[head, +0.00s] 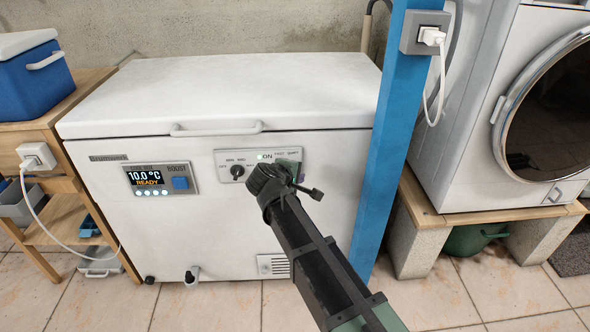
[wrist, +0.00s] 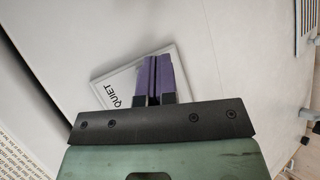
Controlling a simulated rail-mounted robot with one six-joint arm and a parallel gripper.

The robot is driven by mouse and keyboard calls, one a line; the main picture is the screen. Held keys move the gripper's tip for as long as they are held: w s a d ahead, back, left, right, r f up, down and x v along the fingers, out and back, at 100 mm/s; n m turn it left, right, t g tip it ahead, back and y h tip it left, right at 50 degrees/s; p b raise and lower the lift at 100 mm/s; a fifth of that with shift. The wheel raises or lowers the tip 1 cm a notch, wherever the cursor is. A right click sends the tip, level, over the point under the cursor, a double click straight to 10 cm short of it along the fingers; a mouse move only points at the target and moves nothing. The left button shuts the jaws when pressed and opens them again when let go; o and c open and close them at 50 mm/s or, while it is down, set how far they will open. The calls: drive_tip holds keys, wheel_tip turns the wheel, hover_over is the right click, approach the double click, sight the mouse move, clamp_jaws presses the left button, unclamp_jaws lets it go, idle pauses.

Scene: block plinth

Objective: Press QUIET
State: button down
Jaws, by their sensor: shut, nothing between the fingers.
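The white chest freezer (head: 225,222) has a grey control panel (head: 229,165) with a black knob, an ON label and FAST and QUIET labels at its right end. In the wrist view the QUIET label (wrist: 119,95) shows on the panel's corner, left of my fingers. My gripper (wrist: 156,62) has its purple fingers shut together, empty, pointing at the panel just beside that label. The QUIET button itself is hidden behind the fingers. I cannot tell whether the fingertips touch the panel. In the head view my wrist covers the panel's lower right corner.
A display (head: 149,178) reads 10.0 °C READY, with a blue button (head: 180,183) beside it. A blue post (head: 388,140) with a socket stands close to the right. A washing machine (head: 480,110) is farther right. A wooden shelf with a blue cooler (head: 35,85) is at left.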

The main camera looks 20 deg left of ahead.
idle(0.8)
drive_tip(key=shift+w+a, duration=0.15)
drive_tip(key=shift+w, duration=0.25)
drive_tip(key=shift+w+a, duration=0.15)
drive_tip(key=shift+w, duration=0.2)
idle(0.4)
drive_tip(key=shift+s, duration=0.1)
drive_tip(key=shift+s+d, duration=0.3)
drive_tip(key=shift+s, duration=0.35)
drive_tip(key=s, duration=0.1)
drive_tip(key=s+d, duration=0.1)
drive_tip(key=s, duration=0.2)
drive_tip(key=shift+s+d, duration=0.35)
drive_tip(key=shift+d, duration=0.05)
drive_tip(key=shift+d, duration=0.1)
idle(0.6)
